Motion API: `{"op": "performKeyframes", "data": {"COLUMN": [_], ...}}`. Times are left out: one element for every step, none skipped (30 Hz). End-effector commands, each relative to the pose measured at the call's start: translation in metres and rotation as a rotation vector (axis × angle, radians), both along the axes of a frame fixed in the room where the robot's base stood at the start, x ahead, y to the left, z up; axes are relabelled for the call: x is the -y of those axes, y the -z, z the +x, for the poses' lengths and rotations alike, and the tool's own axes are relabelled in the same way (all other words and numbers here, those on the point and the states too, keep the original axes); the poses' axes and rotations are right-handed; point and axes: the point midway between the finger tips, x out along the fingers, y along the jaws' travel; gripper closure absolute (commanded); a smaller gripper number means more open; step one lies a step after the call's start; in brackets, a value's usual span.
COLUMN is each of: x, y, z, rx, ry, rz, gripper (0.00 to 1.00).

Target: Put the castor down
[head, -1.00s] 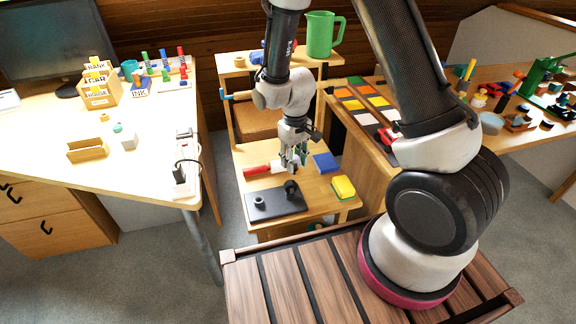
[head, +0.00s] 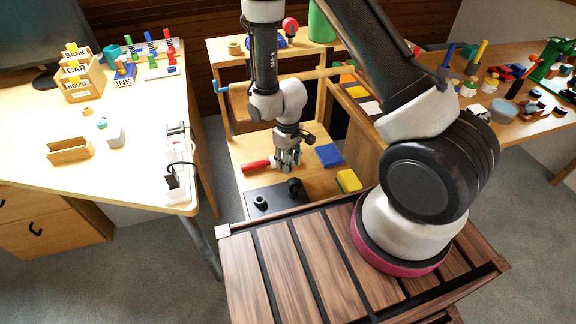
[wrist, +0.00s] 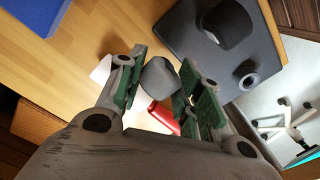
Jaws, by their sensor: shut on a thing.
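The castor (wrist: 160,77) is a rounded grey piece between the green-padded fingers of my gripper (wrist: 155,90) in the wrist view. My gripper is shut on it. In the head view my gripper (head: 287,165) is over the low wooden table (head: 318,183), just behind the dark plate. The castor is hard to make out there. The wrist view does not show clearly whether the castor touches the tabletop.
A dark plate (head: 277,199) with an upright round black part (head: 294,187) and a small ring (head: 260,202) lies in front. A red-handled tool (head: 256,165) lies left of my gripper.

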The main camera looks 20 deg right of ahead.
Motion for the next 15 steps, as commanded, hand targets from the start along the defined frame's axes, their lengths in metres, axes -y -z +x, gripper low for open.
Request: {"op": "performKeyframes", "data": {"x": [0.001,0.000,0.001,0.001,0.000,0.000,0.000,0.000,0.000,0.000,0.000,0.000,0.000,0.000,0.000], "y": [0.010,0.015,0.021,0.024,0.026,0.028,0.029,0.030,0.029,0.029,0.029,0.029,0.029,0.029,0.030], "z": [-0.001,-0.001,-0.001,-0.001,-0.001,0.000,0.000,0.000,0.000,0.000,0.000,0.000,0.000,0.000,0.000], "rx": [-0.005,-0.004,-0.004,-0.004,-0.003,-0.002,-0.001,-0.001,0.000,0.000,0.000,0.000,-0.001,-0.001,-0.001], "ry": [0.000,0.000,0.001,0.001,0.001,0.001,0.001,0.000,0.000,0.000,0.000,0.000,0.000,0.000,0.000], "rz": [-0.002,-0.001,-0.001,-0.001,-0.002,-0.001,-0.001,-0.001,0.000,0.000,0.000,0.000,-0.001,-0.001,-0.001], "gripper": [0.95,0.95,0.95,0.95,0.95,0.95,0.95,0.95,0.95,0.95,0.95,0.95,0.95,0.95,0.95]}}
